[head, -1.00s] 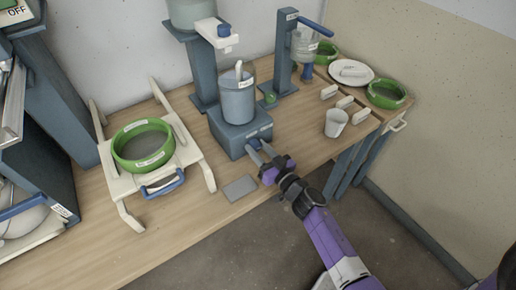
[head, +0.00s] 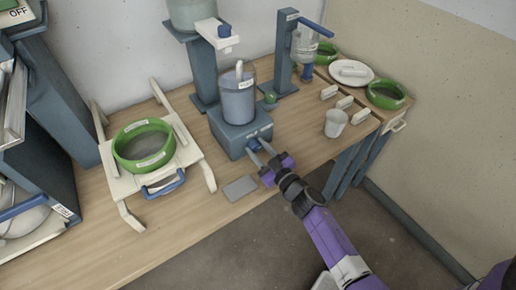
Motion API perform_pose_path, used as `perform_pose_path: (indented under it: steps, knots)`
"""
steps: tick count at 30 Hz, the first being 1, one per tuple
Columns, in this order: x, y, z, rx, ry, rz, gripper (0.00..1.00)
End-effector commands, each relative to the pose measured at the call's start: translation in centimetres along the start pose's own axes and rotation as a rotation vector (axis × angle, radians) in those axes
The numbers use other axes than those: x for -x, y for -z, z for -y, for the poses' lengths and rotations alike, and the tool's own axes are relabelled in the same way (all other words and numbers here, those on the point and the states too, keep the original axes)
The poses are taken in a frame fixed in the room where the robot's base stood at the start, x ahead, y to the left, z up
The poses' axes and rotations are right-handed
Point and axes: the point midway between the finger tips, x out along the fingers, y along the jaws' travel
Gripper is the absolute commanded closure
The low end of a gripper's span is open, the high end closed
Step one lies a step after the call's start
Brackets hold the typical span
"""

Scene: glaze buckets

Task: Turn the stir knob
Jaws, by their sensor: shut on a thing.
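The stir knob (head: 253,144) is a small blue knob on the front face of the blue-grey stirrer base (head: 228,138). A clear bucket (head: 238,103) of grey-blue glaze stands on that base with a pale stirrer in it. My gripper (head: 260,150) reaches in from the lower right in the head view. Its two fingers are shut on the stir knob, one on either side. The fingers partly hide the knob, so I cannot tell its exact angle.
A grey flat plate (head: 240,188) lies at the table's front edge. A white cup (head: 335,123) and several cream blocks (head: 345,102) stand to the right. A green sieve (head: 143,145) rests on a cream frame (head: 189,153) at left.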

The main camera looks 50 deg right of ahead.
Motion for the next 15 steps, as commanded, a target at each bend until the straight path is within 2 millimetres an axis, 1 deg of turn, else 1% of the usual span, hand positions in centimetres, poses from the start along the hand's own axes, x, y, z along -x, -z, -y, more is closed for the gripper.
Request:
perform_pose_path:
  steps: [6,15]
  knots:
    - [0.0,0.01,0.1,0.163,0.0,0.003,1.0]
    - [0.01,0.02,0.09,0.307,-0.001,0.007,1.0]
